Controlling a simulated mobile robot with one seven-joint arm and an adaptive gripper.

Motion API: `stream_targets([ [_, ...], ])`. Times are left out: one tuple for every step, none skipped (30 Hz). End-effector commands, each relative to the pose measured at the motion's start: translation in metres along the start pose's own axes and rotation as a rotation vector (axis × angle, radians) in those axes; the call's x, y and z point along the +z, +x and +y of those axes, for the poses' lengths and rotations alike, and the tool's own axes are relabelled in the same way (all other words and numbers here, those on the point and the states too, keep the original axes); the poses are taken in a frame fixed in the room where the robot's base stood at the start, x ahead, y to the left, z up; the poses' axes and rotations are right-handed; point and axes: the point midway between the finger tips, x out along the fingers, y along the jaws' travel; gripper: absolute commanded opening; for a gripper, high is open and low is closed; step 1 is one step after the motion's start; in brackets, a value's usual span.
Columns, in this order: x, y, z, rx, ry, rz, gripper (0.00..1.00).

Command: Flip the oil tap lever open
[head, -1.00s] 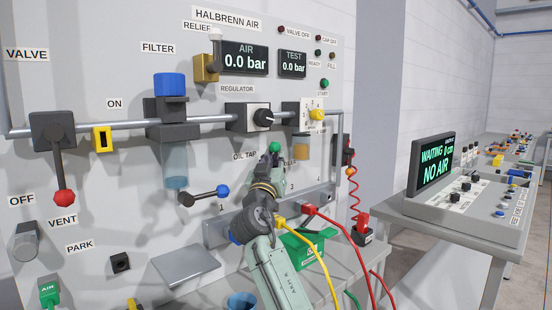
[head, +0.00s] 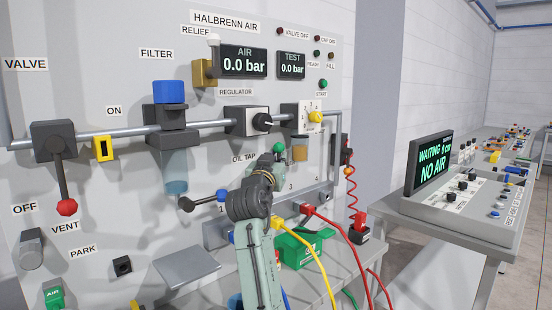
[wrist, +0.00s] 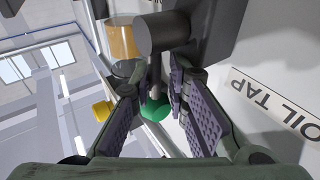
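The oil tap lever is a short grey bar (wrist: 155,72) with a green knob (wrist: 154,108), running out from a dark round hub (wrist: 167,33) in the wrist view. My gripper (wrist: 152,82) is open, with one ridged finger pad on each side of the lever. The right finger is very close to the bar; I cannot tell whether it touches. My arm hides most of the tap there.
A lever with a blue knob (head: 222,195) stands left of my arm. An amber jar (head: 299,149) is right of the tap. A green box (head: 300,248) and yellow and red hoses lie below. The display (head: 430,163) reads "NO AIR".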

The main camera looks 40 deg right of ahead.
Motion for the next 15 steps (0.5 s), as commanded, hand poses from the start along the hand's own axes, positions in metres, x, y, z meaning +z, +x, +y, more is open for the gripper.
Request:
stream_targets([
  [-0.0025, 0.0015, 0.0099, 0.015, 0.006, 0.003, 0.18],
  [-0.0025, 0.0015, 0.0100, 0.015, 0.006, 0.003, 0.20],
  [-0.0026, 0.0014, 0.0099, 0.015, 0.006, 0.003, 0.22],
  [-0.0027, 0.0014, 0.0097, 0.015, 0.005, 0.003, 0.24],
  [-0.0027, 0.0014, 0.0095, 0.015, 0.005, 0.003, 0.26],
  [-0.0028, 0.0013, 0.0091, 0.014, 0.005, 0.004, 0.29],
  [-0.0028, 0.0012, 0.0088, 0.014, 0.005, 0.004, 0.29],
  [-0.0029, 0.0012, 0.0084, 0.013, 0.004, 0.004, 0.29],
  [-0.0028, 0.0011, 0.0080, 0.012, 0.004, 0.004, 0.29],
  [-0.0029, 0.0010, 0.0076, 0.012, 0.004, 0.004, 0.29],
  [-0.0028, 0.0010, 0.0073, 0.011, 0.004, 0.004, 0.29],
  [-0.0029, 0.0009, 0.0069, 0.010, 0.004, 0.004, 0.29],
  [-0.0028, 0.0008, 0.0066, 0.010, 0.004, 0.004, 0.29],
  [-0.0029, 0.0008, 0.0063, 0.009, 0.003, 0.005, 0.29],
  [-0.0028, 0.0007, 0.0059, 0.009, 0.003, 0.005, 0.29],
])
